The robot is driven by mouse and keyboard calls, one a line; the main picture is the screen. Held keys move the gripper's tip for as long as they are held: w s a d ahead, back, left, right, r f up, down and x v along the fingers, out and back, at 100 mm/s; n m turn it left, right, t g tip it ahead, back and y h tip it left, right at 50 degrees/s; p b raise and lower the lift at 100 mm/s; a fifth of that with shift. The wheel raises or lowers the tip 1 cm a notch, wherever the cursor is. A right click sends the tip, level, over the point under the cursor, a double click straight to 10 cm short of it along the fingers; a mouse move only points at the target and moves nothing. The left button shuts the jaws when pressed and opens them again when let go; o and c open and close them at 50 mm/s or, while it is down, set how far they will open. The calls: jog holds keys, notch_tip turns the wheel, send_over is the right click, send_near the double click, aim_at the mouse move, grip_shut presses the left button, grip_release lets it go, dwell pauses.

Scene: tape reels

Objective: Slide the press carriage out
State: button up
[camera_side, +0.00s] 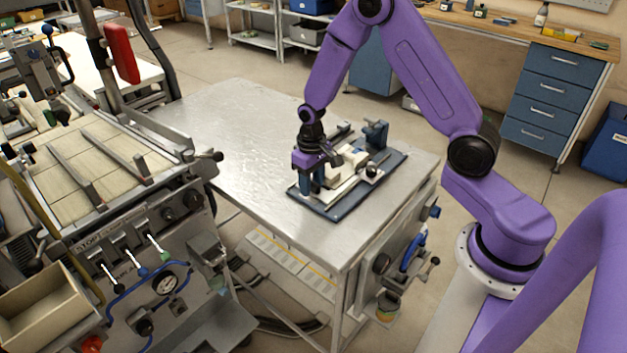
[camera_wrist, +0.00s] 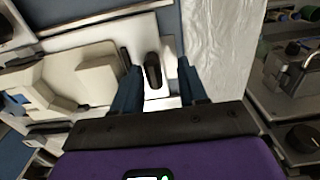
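The press (camera_side: 375,135) stands on a dark blue base plate (camera_side: 338,214) on the metal table. Its pale carriage (camera_side: 342,184) lies on the plate and carries cream-coloured blocks. In the wrist view, a cream block (camera_wrist: 98,78) sits left of the fingers, and an upright black knob (camera_wrist: 153,70) stands on a white surface. My gripper (camera_side: 312,186) is low over the left end of the press. In the wrist view, my gripper's (camera_wrist: 160,75) two blue fingers are apart, on either side of the knob, with gaps showing. Fingertip height relative to the knob is unclear.
The bare metal tabletop (camera_side: 235,115) is free left of and behind the press. A machine with levers (camera_side: 135,250) stands at the left, apart from the table. A workbench with blue drawers (camera_side: 545,105) is at the back right.

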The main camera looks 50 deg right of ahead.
jog(key=shift+d+r, duration=0.1)
notch_tip(320, 180, up, 17)
dwell(0.8)
jog(key=shift+r, duration=0.1)
jog(key=s+a+n, duration=0.3)
jog(key=s+n, duration=0.3)
jog(key=s, duration=0.8)
jog(key=s+a+n, duration=0.4)
jog(key=s+n, duration=0.2)
jog(key=s, duration=0.8)
jog(key=shift+s+r+n, duration=0.3)
jog(key=shift+s+r, duration=0.05)
